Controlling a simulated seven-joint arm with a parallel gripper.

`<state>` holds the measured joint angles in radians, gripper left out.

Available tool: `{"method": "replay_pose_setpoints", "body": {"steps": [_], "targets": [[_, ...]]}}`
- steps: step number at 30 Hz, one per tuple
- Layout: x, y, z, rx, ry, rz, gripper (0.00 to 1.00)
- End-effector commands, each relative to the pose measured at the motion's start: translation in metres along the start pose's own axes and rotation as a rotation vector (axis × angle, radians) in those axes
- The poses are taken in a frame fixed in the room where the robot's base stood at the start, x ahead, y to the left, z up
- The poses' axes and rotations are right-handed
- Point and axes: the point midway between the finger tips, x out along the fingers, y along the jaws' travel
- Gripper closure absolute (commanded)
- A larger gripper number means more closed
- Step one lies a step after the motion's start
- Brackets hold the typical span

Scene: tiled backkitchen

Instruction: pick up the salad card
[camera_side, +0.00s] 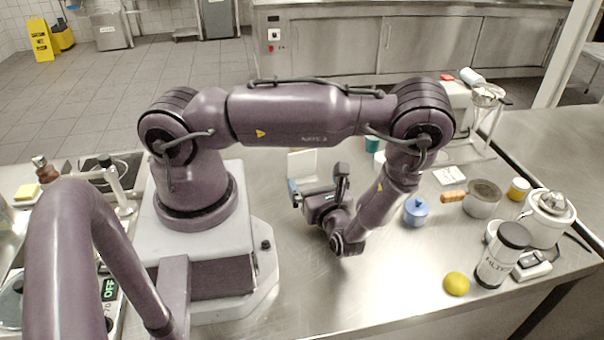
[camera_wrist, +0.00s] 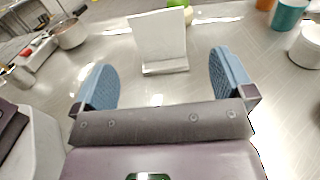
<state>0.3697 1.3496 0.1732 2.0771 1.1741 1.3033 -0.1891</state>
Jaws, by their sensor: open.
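A white upright card in a small stand (camera_side: 302,164) is on the steel counter beside my arm's base. No writing shows on it, so I cannot confirm that it is the salad card. In the wrist view the card (camera_wrist: 158,40) stands upright ahead of my gripper, between the lines of its fingers. My gripper (camera_side: 318,184) is open and empty, with its two blue-padded fingers (camera_wrist: 162,70) spread wide. The card appears beyond the fingertips, with no visible contact.
A blue lidded pot (camera_side: 416,211), a saucepan (camera_side: 482,200), a lemon (camera_side: 456,284) and a black-lidded jar (camera_side: 497,262) stand to the right. A green object (camera_wrist: 188,14) shows partly behind the card. A teal cup (camera_wrist: 289,14) is at the wrist view's upper right.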

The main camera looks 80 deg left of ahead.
Motion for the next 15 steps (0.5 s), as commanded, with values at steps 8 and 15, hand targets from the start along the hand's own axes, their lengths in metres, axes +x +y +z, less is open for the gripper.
{"method": "replay_pose_setpoints", "body": {"steps": [8,15], "targets": [[0.048,0.001,0.0,0.001,-0.001,0.005,0.0],[0.067,0.002,-0.002,0.0,0.0,0.007,0.0]]}}
